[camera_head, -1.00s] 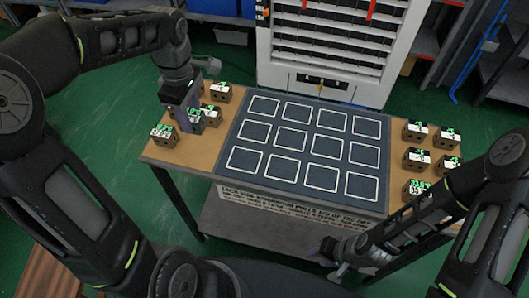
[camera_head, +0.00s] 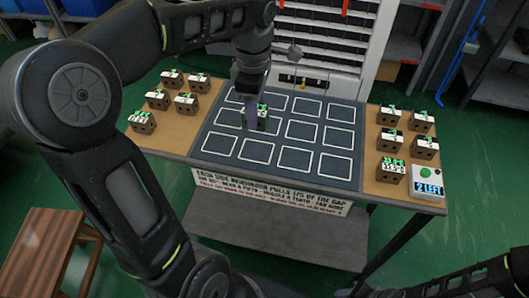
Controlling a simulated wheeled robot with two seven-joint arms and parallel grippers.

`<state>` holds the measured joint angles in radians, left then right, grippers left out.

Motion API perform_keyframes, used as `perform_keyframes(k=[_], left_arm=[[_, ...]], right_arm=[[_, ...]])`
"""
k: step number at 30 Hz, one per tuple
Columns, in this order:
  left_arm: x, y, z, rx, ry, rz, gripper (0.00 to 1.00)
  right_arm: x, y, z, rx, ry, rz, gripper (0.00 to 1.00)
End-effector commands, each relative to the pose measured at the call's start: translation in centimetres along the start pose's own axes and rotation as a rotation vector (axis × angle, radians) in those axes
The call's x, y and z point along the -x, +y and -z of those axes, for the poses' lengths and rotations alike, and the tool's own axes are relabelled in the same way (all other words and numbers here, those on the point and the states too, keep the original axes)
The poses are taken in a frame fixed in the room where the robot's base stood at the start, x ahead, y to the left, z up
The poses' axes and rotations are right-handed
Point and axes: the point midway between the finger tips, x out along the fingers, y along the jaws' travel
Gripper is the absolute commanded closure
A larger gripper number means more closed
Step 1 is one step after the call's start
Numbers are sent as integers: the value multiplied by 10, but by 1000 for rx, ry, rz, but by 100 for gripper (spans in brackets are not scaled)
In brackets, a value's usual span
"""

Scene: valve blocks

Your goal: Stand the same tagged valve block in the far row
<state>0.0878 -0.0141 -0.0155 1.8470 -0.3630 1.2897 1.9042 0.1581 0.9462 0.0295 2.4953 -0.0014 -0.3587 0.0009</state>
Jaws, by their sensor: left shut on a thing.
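My left gripper (camera_head: 250,122) reaches in over the dark board (camera_head: 243,172). It is shut on a small brown valve block (camera_head: 263,123) with a white and green tag. The block is upright around the second column, between the far and middle rows of white squares; I cannot tell whether it touches the board. The gripper hides part of the block. Part of my right arm shows at the bottom right, but its fingertips are out of view.
Several tagged blocks (camera_head: 143,122) stand on the table's left wood strip, and several more (camera_head: 390,172) on the right strip. A box (camera_head: 427,184) with a green button reads "2 LEFT". The other squares are empty. A white drawer cabinet (camera_head: 330,45) stands behind the table.

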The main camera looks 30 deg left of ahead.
Motion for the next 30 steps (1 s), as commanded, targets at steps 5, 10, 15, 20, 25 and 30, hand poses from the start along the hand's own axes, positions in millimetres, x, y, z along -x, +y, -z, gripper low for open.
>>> perform_keyframes(k=[5, 10, 15, 20, 25, 30], left_arm=[[1, 1, 0, -2, -1, -3, 100], [-11, 0, 0, -2, 0, 0, 100], [-39, 0, 0, -3, 1, 1, 100], [-59, 1, -1, -3, -1, -1, 100], [-62, 1, 0, -2, -1, -3, 100], [-62, 1, 0, -2, -1, -3, 100]], right_arm=[[0, 0, 0, 0, 0, 0, 64], [0, 0, 0, -1, 0, 0, 64], [-1, 1, 0, -1, 0, 0, 64], [-2, 1, 0, -1, 0, 0, 64], [-2, 1, 0, -1, 0, 0, 64], [-2, 1, 0, -1, 0, 0, 64]])
